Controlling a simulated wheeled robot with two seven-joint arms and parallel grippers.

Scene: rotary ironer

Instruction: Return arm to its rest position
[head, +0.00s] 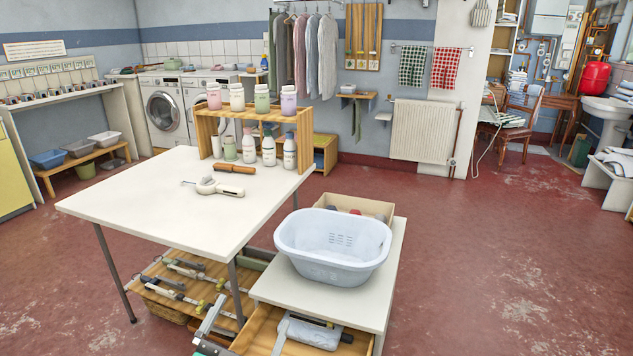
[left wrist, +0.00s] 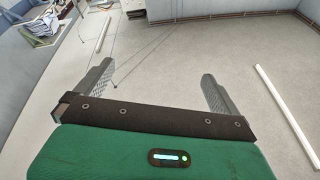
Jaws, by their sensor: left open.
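My left gripper (head: 217,313) shows at the bottom edge of the head view, low in front of the white table and left of the small white stand. Only part of it is in the picture there. In the left wrist view my left gripper (left wrist: 158,69) has its two grey ribbed fingers wide apart, with nothing between them. Its green body and dark bar fill the bottom of that view. The right gripper is in neither view.
A white table (head: 130,205) stands left of centre with a wooden rack (head: 203,130) of bottles. A pale laundry basket (head: 333,250) sits on the small white stand (head: 395,265). An open wooden drawer (head: 255,335) is below it. The red floor (head: 500,250) at right is clear.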

